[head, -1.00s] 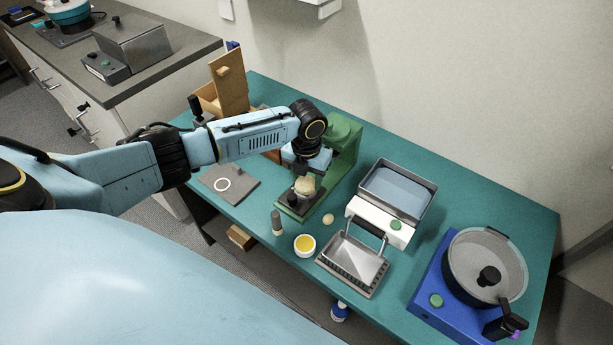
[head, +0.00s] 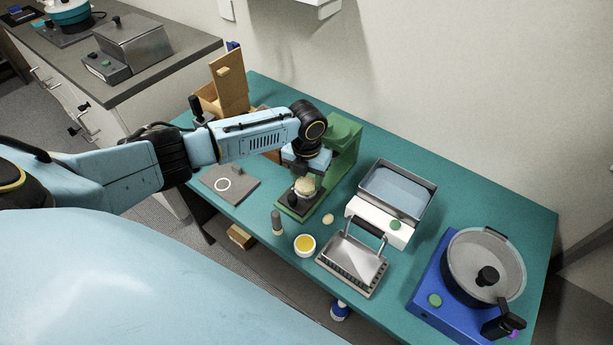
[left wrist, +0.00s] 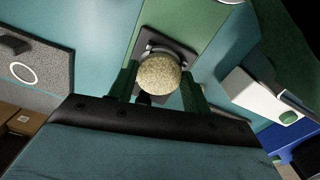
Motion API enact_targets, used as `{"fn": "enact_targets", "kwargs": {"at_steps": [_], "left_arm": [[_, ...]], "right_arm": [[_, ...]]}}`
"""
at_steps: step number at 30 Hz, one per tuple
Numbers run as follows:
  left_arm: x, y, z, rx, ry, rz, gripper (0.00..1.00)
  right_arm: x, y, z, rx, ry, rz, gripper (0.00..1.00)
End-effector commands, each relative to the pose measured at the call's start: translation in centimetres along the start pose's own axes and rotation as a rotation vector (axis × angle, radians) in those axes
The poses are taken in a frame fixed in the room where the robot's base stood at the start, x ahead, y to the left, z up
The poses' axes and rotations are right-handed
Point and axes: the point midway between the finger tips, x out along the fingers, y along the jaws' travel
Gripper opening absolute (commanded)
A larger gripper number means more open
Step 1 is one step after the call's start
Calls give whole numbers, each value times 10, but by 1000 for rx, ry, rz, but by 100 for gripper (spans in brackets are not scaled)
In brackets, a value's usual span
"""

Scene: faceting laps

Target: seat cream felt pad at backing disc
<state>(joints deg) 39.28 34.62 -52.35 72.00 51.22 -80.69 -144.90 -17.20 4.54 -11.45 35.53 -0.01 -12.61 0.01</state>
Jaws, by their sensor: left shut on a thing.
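The cream felt pad (head: 305,187) is round and speckled, and it sits low over the base of the green press (head: 345,150). My left gripper (head: 304,176) is shut on the pad. In the left wrist view the pad (left wrist: 159,73) lies between the two fingers, over a dark square plate (left wrist: 180,52) on the press base. A grey curved rim (left wrist: 160,46) shows just beyond the pad's far edge. The backing disc is not clearly seen; the pad may cover it. I cannot tell whether the pad touches what lies beneath. My right gripper is not in view.
The press column stands close behind the gripper. A grey mat with a white ring (head: 223,185) lies left. A grey cylinder (head: 277,222), a yellow-filled cup (head: 305,244) and a small beige disc (head: 328,219) stand in front. A water tray (head: 396,190) is right.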

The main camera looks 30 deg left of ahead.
Motion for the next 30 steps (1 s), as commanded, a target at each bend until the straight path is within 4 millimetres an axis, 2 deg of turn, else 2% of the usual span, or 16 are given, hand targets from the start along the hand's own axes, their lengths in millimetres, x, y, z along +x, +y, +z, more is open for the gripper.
{"fn": "enact_targets", "kwargs": {"at_steps": [23, 24, 30], "left_arm": [[0, 0, 0, 0, 0, 0, 27], [0, 0, 0, 0, 0, 0, 51], [0, 0, 0, 0, 0, 0, 74]], "right_arm": [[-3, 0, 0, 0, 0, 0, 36], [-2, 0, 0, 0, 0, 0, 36], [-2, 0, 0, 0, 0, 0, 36]]}}
